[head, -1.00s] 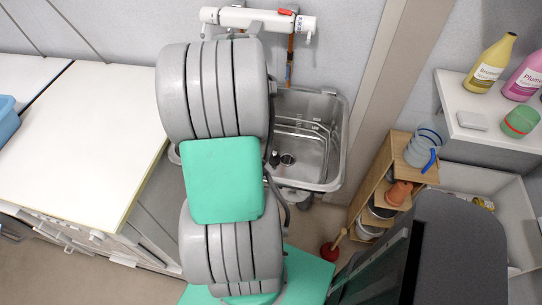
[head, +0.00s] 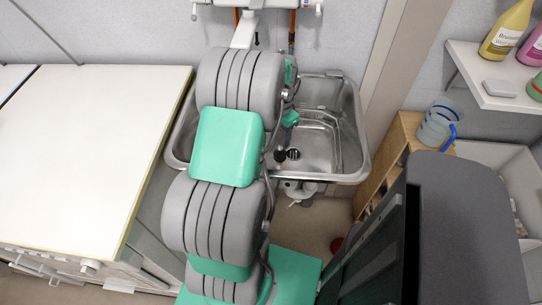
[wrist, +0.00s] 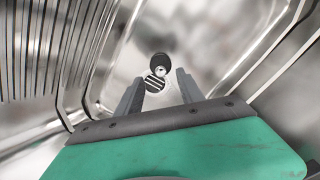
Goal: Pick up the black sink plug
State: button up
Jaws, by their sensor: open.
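The black sink plug (wrist: 161,60) is a small dark disc with a light spot in the wrist view, lying on the basin floor beside the round drain (wrist: 154,84). In the head view the plug (head: 281,157) shows dark just left of the drain (head: 293,154). My gripper (wrist: 159,77) points down into the steel basin (head: 350,130). Its two grey fingers are apart and nothing is between them. The plug appears beyond the fingertips, with a gap whose size I cannot tell. In the head view my arm hides the basin's left part and the fingertips are unclear.
The basin walls rise close on both sides of my gripper. A white counter (head: 90,150) stands left. A wooden shelf (head: 400,140) with a clear jug (head: 436,125) is right, below a white wall shelf (head: 490,85) with bottles. A dark grey panel (head: 455,230) stands front right.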

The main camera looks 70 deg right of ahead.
aim_at(280, 146)
jog(key=f, duration=0.7)
jog(key=shift+s+d, duration=0.15)
jog(key=shift+d, duration=0.1)
grip_shut()
